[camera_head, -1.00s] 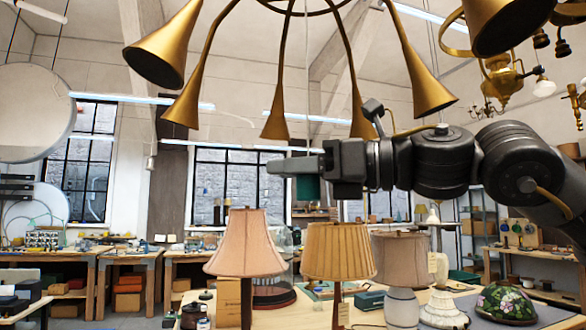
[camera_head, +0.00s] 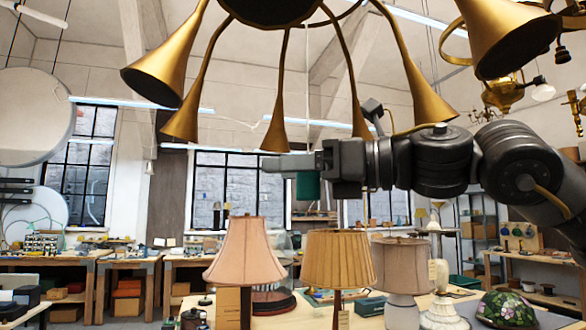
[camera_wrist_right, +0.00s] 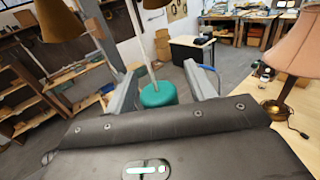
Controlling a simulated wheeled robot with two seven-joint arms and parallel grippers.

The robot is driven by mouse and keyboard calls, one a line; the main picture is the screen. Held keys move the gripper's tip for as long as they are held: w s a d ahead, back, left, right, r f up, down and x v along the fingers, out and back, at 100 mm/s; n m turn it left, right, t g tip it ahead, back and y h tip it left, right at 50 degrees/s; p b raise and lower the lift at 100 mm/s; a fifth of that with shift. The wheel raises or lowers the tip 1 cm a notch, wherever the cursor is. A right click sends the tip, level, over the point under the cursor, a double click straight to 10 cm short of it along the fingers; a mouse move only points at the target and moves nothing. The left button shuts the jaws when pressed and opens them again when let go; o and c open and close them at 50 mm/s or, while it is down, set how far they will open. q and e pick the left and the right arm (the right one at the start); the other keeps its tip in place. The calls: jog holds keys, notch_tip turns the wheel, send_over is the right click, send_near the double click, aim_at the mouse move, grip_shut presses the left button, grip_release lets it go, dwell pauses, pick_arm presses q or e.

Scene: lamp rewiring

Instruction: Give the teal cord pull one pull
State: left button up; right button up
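The teal cord pull (camera_head: 307,185) hangs beneath the brass horn-armed chandelier (camera_head: 160,65). In the head view it shows partly behind and below the finger of my right gripper (camera_head: 285,164). In the right wrist view it is a short teal cylinder (camera_wrist_right: 158,94) on a pale cord (camera_wrist_right: 143,45). There the two fingers of my right gripper (camera_wrist_right: 160,80) stand apart, one on each side of the pull. I see no clear contact between them. My left gripper is not in view.
Below the arm, a pink lamp (camera_head: 246,250), a pleated tan lamp (camera_head: 339,258) and a beige lamp (camera_head: 401,266) stand on a table. A floral dome shade (camera_head: 505,309) is at right. Brass horns hang close above the arm. Workbenches (camera_head: 60,262) line the back.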

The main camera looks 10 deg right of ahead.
jog(key=shift+d, duration=0.1)
jog(key=shift+s+d+b, duration=0.2)
jog(key=shift+d+b, duration=0.05)
jog(key=shift+b, duration=0.05)
jog(key=b+v, duration=0.3)
jog(key=v, duration=0.7)
